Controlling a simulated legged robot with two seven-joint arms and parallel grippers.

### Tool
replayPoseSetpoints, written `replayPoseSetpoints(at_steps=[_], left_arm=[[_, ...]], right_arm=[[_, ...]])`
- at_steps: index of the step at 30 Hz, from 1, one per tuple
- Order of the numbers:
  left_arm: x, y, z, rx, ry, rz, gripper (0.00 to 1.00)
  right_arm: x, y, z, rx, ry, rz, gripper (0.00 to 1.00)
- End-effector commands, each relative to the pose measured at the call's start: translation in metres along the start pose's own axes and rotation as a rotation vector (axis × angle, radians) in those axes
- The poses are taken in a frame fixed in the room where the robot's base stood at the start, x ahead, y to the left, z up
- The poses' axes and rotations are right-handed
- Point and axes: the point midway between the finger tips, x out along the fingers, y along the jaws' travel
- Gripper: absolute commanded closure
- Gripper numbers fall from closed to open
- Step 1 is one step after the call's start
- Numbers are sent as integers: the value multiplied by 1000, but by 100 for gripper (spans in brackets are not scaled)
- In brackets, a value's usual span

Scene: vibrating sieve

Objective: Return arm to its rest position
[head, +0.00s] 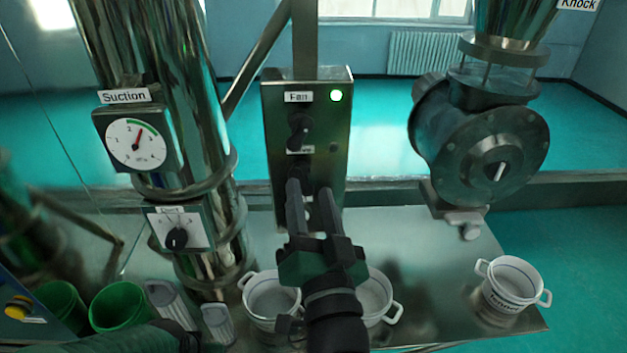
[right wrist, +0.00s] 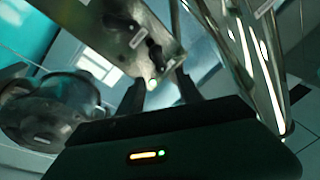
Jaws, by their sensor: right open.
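My right gripper (head: 311,190) is open and empty. In the head view its two fingers point up in front of the lower part of the metal fan control box (head: 281,110). I cannot tell whether they touch it.
A shiny pipe (head: 165,60) with a suction gauge (head: 135,143) and a dial (head: 177,236) stands left. A round metal valve (head: 490,150) is at right. White pots (head: 271,297) (head: 374,296) (head: 512,284) sit on the metal table (head: 440,285). Green cups (head: 121,306) are lower left.

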Motion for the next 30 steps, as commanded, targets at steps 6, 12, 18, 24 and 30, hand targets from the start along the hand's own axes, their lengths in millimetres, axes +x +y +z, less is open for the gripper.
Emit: replayPoseSetpoints(at_steps=[6, 12, 18, 24, 30], left_arm=[[6, 0, 3, 0, -4, 0, 64], [5, 0, 2, 0, -3, 0, 64], [7, 0, 3, 0, -3, 0, 64], [32, 0, 8, 0, -3, 0, 64], [60, 0, 16, 0, -3, 0, 64]], right_arm=[[-15, 4, 3, 0, 0, 3, 58], [-14, 4, 3, -1, 0, 4, 58], [-13, 6, 7, -7, -10, 5, 58], [-3, 69, 98, -144, -289, 47, 58], [-48, 203, 214, -305, -798, 208, 58]])
